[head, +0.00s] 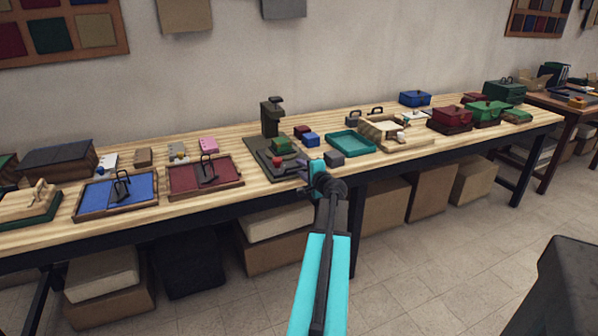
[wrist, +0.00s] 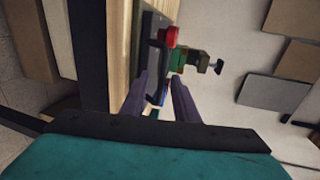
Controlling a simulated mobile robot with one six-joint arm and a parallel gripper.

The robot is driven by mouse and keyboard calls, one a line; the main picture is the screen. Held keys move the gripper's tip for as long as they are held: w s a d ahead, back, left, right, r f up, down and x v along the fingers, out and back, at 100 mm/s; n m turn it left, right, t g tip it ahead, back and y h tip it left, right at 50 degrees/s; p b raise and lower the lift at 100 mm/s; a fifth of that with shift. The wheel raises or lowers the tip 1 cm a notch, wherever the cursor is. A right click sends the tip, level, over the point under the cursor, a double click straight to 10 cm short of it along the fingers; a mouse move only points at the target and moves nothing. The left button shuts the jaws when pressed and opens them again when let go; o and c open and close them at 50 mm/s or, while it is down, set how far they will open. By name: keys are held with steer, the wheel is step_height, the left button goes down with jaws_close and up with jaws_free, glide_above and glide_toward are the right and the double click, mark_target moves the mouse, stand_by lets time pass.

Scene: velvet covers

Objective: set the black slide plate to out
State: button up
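A dark press (head: 271,117) with an upright column stands at the middle of the bench. The black slide plate (head: 262,158) lies low at its base, with a green block (head: 283,145) and a red knob (head: 276,161) by it. My gripper (head: 303,171) is at the bench's front edge, just right of the plate, and partly covers its near end. In the wrist view, turned sideways, my gripper (wrist: 160,88) has its two fingers apart, with nothing clearly held. A black handle (wrist: 153,62) and the red knob (wrist: 170,36) show ahead of the fingertips. I cannot tell whether they touch the handle.
A maroon tray (head: 206,176) and a blue tray (head: 117,194) lie to the left. A teal tray (head: 351,143) and a grey block (head: 334,158) lie to the right. Boxes (head: 384,205) stand under the bench. The floor in front is clear.

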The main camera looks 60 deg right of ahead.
steer(key=shift+a, duration=0.1)
steer(key=b+v, duration=0.1)
steer(key=v, duration=1.2)
steer(key=shift+s+a, duration=0.15)
steer(key=shift+s, duration=0.1)
stand_by(0.7)
